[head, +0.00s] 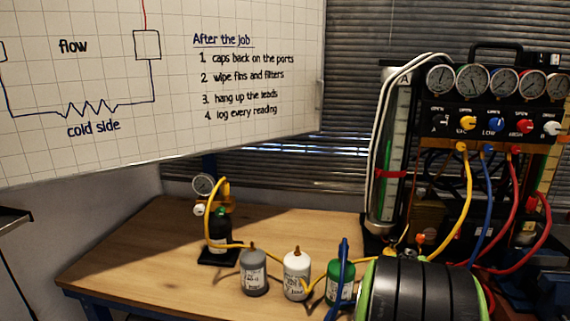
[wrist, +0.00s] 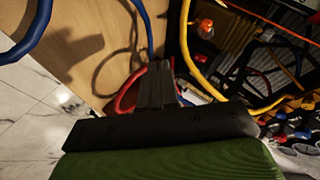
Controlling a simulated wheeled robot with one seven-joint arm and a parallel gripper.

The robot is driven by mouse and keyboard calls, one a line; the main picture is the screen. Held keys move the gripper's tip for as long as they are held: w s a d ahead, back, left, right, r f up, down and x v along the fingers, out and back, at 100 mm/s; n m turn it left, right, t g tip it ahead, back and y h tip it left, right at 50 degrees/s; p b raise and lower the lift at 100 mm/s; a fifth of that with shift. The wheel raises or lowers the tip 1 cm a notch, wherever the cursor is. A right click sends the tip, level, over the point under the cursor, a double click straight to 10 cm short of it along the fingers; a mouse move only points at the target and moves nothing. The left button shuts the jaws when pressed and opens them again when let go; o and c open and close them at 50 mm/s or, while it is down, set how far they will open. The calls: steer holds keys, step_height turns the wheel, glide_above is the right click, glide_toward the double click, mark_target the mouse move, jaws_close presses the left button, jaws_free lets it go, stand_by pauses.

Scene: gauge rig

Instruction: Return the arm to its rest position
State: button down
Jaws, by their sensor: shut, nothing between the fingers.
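My gripper (wrist: 154,82) shows in the wrist view as dark, narrow fingers closed together, with nothing held. Its wide black body and a green part fill the bottom of that view. In front of the fingers are a wooden surface (wrist: 84,32) and a loop of red hose (wrist: 126,97); I cannot tell whether they touch. In the head view, a large black rounded part of my arm with green edging covers the lower right, and my fingers are not visible there.
In the head view, the gauge rig (head: 490,112) stands at the right with hanging yellow (head: 468,200), blue and red hoses. A grey bottle (head: 254,274), a white bottle (head: 296,277) and a green bottle stand along the bench (head: 130,250). The bench's left part is clear.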

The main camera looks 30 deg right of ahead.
steer(key=w+a+r+n+t+y, duration=0.1)
steer(key=w+a+n+t+y, duration=0.15)
steer(key=a+n, duration=0.65)
steer(key=w+a+r+n+t+y, duration=0.1)
steer(key=a+r+n+y, duration=0.2)
steer(key=a, duration=1.1)
steer(key=s+a+n+g+y+p, duration=0.1)
steer(key=s+a+n+y, duration=0.2)
steer(key=s+a+n, duration=0.4)
steer(key=s+a+n+g+y, duration=0.15)
steer(key=s+a+n, duration=0.25)
steer(key=a+n, duration=0.45)
step_height(320, 180, up, 14)
steer(key=m+p, duration=0.1)
steer(key=p, duration=1.4)
steer(key=shift+a+m+y, duration=0.3)
steer(key=shift+a+m, duration=0.05)
steer(key=shift+a, duration=0.1)
